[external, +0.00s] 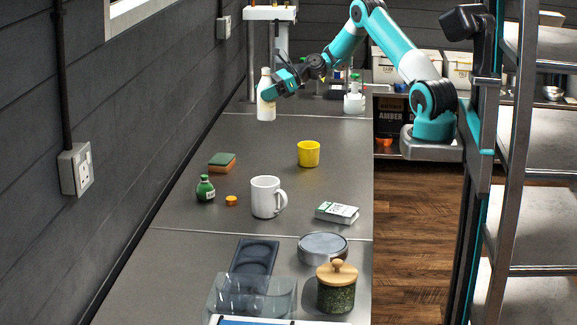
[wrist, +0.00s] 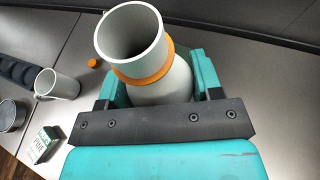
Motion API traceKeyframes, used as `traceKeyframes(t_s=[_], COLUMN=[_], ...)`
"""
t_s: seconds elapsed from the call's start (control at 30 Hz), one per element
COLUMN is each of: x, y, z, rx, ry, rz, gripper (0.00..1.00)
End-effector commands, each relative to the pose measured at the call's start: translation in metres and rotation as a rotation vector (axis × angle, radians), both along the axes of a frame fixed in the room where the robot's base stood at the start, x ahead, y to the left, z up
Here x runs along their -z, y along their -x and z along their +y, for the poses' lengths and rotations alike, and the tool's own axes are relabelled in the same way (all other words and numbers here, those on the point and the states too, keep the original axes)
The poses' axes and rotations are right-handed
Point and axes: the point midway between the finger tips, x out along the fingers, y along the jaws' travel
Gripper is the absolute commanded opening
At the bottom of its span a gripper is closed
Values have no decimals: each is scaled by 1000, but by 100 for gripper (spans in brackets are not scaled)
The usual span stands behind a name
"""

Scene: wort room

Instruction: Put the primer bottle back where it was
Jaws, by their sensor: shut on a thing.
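A white bottle (external: 266,100) with an open mouth and an orange ring on its neck is in my gripper (external: 275,90) at the far left of the counter. In the wrist view the bottle (wrist: 165,85) stands between the two teal fingers of my gripper (wrist: 160,88), which are shut on its body. I look down into its open neck. No label is readable. I cannot tell whether its base touches the counter. A small orange cap (external: 231,200) lies apart on the counter, beside a green bottle (external: 205,188).
A white mug (external: 266,196), yellow cup (external: 308,153), sponge (external: 222,162) and small box (external: 337,213) stand nearer the front. A metal stand (external: 269,15) and a small flask (external: 354,98) are at the back. The counter between the held bottle and yellow cup is clear.

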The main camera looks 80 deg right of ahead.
Motion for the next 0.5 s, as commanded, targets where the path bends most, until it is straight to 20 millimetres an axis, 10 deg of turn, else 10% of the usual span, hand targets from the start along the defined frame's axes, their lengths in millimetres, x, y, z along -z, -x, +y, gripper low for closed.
traceKeyframes(t_s=[0.5], x=[109], y=[0], z=[0], rx=[2], ry=[0], rz=[0], gripper=[30])
